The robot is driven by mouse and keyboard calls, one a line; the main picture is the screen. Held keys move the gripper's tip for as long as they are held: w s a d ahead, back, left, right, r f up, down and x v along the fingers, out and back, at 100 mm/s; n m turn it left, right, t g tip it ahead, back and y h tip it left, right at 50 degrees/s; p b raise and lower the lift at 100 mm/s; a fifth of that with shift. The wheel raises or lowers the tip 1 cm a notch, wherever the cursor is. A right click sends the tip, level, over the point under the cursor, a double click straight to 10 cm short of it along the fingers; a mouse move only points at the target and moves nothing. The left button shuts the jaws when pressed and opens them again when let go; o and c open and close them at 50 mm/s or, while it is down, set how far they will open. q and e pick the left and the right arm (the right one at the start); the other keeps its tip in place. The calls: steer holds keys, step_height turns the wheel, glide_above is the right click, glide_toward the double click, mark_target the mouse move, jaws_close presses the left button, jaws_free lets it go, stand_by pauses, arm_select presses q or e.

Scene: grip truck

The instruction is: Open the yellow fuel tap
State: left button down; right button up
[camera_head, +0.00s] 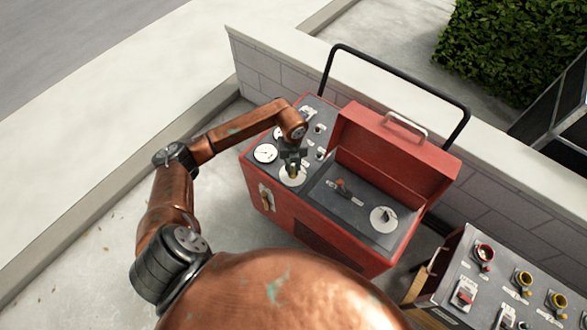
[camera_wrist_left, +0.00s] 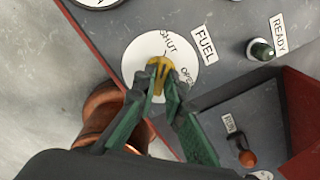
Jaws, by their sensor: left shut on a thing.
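The yellow fuel tap (camera_wrist_left: 160,68) sits on a round white dial (camera_wrist_left: 139,57) marked SHUT and OPEN, beside a FUEL label (camera_wrist_left: 204,45). Its visible end points up in the left wrist view, nearer to SHUT than to OPEN. My left gripper (camera_wrist_left: 163,90) is shut on the tap, with one dark green finger on each side; the fingers hide part of it. In the head view the left gripper (camera_head: 292,160) reaches down onto the tap (camera_head: 293,172) on the red machine's top panel. My right gripper is not in view.
The red machine (camera_head: 310,230) has an open lid (camera_head: 390,150) to the right of the tap and a black bar (camera_head: 400,72) behind. An orange-knobbed lever (camera_wrist_left: 246,157) sits in the recess. A grey control box (camera_head: 450,270) stands at lower right. A low wall (camera_head: 285,72) runs behind.

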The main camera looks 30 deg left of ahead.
arm_select(q)
steer(key=m, duration=0.4)
steer(key=m+b, duration=0.1)
steer(key=m, duration=0.3)
steer(key=shift+m, duration=0.3)
steer(key=m+b, duration=0.1)
steer(key=m, duration=0.3)
steer(key=m+b, duration=0.1)
steer(key=m, duration=0.4)
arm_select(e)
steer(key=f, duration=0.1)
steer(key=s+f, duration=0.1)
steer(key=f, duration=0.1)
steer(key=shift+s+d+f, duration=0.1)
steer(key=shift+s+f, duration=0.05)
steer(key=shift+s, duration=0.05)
arm_select(q)
steer(key=shift+m, duration=0.3)
steer(key=c, duration=2)
jaws_free()
